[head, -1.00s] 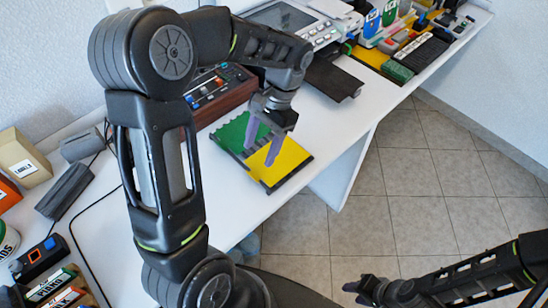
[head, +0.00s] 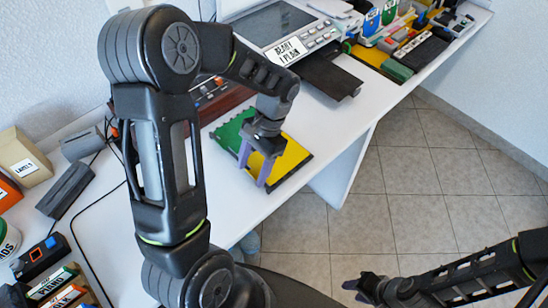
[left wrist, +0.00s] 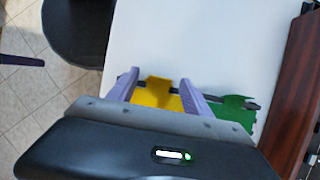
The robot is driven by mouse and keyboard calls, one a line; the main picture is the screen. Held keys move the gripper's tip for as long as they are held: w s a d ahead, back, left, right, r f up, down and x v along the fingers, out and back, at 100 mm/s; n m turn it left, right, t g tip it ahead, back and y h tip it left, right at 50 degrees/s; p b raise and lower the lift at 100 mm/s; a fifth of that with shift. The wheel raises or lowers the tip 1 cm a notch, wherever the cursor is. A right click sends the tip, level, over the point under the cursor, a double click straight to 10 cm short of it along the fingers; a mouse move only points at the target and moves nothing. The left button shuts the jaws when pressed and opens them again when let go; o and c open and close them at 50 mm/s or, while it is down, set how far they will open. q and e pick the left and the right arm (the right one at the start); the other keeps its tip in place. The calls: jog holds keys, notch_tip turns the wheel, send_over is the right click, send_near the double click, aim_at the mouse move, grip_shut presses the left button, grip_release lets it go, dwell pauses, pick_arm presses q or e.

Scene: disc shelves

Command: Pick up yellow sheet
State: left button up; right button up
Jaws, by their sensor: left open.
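The yellow sheet (head: 292,160) lies flat on the white desk, on the right part of a dark holder, with a green sheet (head: 228,134) beside it on the left. My left gripper (head: 253,174) is open over the near side of the holder, fingers pointing down, and partly hides the yellow sheet. In the left wrist view, the yellow sheet (left wrist: 158,94) shows between the two purple fingers, and the green sheet (left wrist: 237,112) is to their right. I cannot tell whether the fingers touch the sheet. My right gripper (head: 354,290) is low, over the floor, away from the desk; its jaws are unclear.
A red-brown box (head: 222,102) stands behind the holder. A printer (head: 290,35) with a dark output tray (head: 330,78) is further back. Boxes and discs crowd the left of the desk. The desk's front edge is close to the sheet; bare desk (head: 335,115) lies to the right.

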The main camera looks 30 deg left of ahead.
dwell(0.6)
pick_arm(q)
grip_shut()
dwell(0.4)
